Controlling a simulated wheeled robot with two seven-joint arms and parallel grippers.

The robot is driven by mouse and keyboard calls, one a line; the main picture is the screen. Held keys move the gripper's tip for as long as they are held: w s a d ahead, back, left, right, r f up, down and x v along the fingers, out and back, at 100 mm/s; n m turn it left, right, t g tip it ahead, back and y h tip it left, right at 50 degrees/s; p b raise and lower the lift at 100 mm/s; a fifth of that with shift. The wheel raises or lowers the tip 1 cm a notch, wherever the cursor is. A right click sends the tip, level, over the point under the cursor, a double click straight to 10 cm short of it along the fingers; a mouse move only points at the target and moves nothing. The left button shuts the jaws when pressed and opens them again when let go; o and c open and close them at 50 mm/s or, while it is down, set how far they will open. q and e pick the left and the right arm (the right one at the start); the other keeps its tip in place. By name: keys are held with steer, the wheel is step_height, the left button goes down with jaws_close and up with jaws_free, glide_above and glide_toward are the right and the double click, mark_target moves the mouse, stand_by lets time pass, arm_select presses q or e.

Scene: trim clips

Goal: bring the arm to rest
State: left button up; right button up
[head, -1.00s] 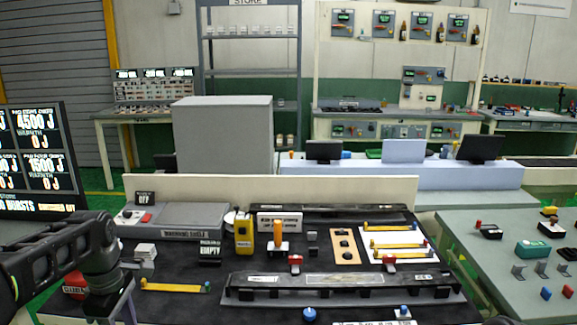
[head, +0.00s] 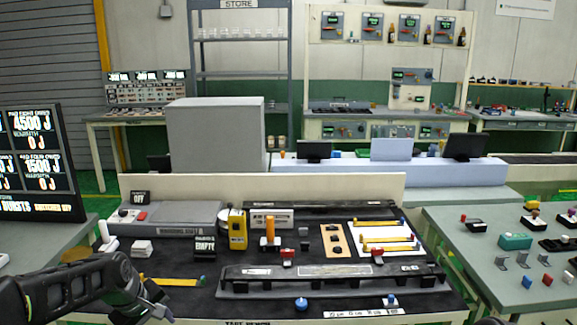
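My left arm (head: 75,290) comes in low from the left over the front left corner of the black bench mat (head: 205,298). Its gripper (head: 158,308) is dark and seen from behind at the mat's front left. Its fingers are too small and overlapped to tell whether they are open or shut, and I see nothing held in it. A yellow strip clip (head: 172,282) with a teal end lies on the mat just beyond and to the right of the gripper. My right gripper is not in view.
A long black rail (head: 330,285) lies across the front of the mat. Behind it stand a yellow device (head: 237,230), an orange-handled tool (head: 270,232) and a white board (head: 370,246) with yellow strips. A display screen (head: 38,165) stands at left. A side table (head: 480,250) is at right.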

arm_select(q)
steer(key=s+d+f+m+h, duration=0.1)
steer(key=s+d+f+m, duration=0.25)
steer(key=d+f, duration=0.5)
steer(key=s+d+f+m+h, duration=0.1)
steer(key=s+d+f+m, duration=0.4)
steer(key=f, duration=0.7)
steer(key=s+d+f+g, duration=0.1)
steer(key=s+d+f, duration=0.2)
steer(key=s, duration=0.4)
steer(key=s+d+f+g+h, duration=0.1)
steer(key=s+d+f, duration=0.2)
steer(key=s, duration=0.4)
steer(key=s+d+f+g, duration=0.1)
steer(key=s+d+f, duration=0.2)
steer(key=s+f, duration=0.2)
steer(key=shift+s+d+f+g, duration=0.25)
steer(key=shift+s+d+g, duration=0.05)
steer(key=shift+s, duration=0.75)
